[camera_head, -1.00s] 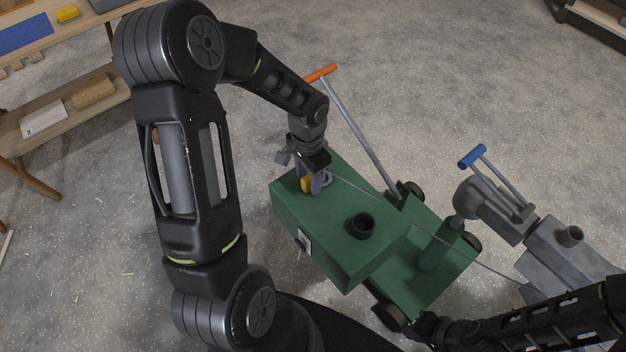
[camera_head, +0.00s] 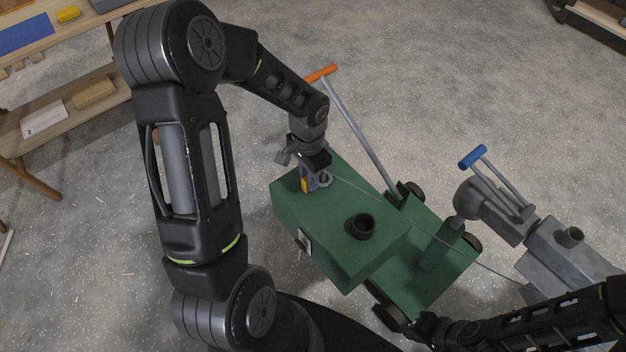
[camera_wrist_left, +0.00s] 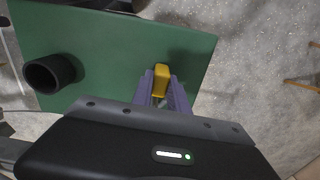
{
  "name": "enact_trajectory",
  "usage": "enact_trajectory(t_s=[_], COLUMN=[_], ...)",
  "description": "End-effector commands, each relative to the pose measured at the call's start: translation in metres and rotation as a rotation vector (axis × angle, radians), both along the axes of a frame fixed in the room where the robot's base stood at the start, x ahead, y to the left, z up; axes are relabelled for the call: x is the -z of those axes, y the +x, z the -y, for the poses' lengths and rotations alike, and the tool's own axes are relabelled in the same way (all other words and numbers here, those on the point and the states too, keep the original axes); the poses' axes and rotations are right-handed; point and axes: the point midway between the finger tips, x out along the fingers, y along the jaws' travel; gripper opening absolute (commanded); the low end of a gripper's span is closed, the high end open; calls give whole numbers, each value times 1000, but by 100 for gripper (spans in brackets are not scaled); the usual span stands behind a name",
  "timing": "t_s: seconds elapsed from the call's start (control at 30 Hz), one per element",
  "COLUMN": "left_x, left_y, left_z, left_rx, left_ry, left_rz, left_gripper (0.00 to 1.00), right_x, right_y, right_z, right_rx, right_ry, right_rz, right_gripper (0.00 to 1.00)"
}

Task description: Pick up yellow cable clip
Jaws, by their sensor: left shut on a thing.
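The yellow cable clip (camera_head: 305,185) is on top of the green box-shaped machine (camera_head: 330,230), near its back left end. My left gripper (camera_head: 309,182) reaches down to it with purple fingers. In the left wrist view the clip (camera_wrist_left: 161,78) sits between the fingertips (camera_wrist_left: 162,88), and the gripper is shut on it. I cannot tell whether the clip touches the green surface. My right arm (camera_head: 540,322) shows at the lower right; its gripper is not clearly seen.
A black round cup-like socket (camera_head: 363,226) stands up from the green top. A thin cable runs from near the clip to a grey machine (camera_head: 570,258) at right. An orange-handled bar (camera_head: 358,130) rises behind. A wooden shelf (camera_head: 70,95) stands at upper left.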

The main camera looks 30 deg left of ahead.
Motion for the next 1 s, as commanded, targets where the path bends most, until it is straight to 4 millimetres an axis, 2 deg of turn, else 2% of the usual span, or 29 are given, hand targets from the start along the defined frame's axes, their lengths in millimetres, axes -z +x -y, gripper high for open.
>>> enact_trajectory(t_s=[0.27, 0.37, 0.7, 0.83, 1.0], left_x=[-9, -22, -86, -98, -101], left_y=[1, 1, 1, 0, 0], left_z=[0, 0, -1, 0, 0], left_rx=[-1, -1, -1, 0, 1], left_ry=[0, 1, 2, 1, 0], left_rz=[2, 4, 4, 1, 0], left_gripper=[0, 0, 0, 0, 0], right_x=[-1, -3, -9, -9, -9], right_y=[0, 0, 0, 0, 0], right_z=[0, 0, 0, 0, 0], right_rx=[0, 0, 1, 0, 1], right_ry=[0, 0, 0, 0, 0], right_rz=[0, 0, 0, 0, 0], right_gripper=[0, 0, 0, 0, 0])
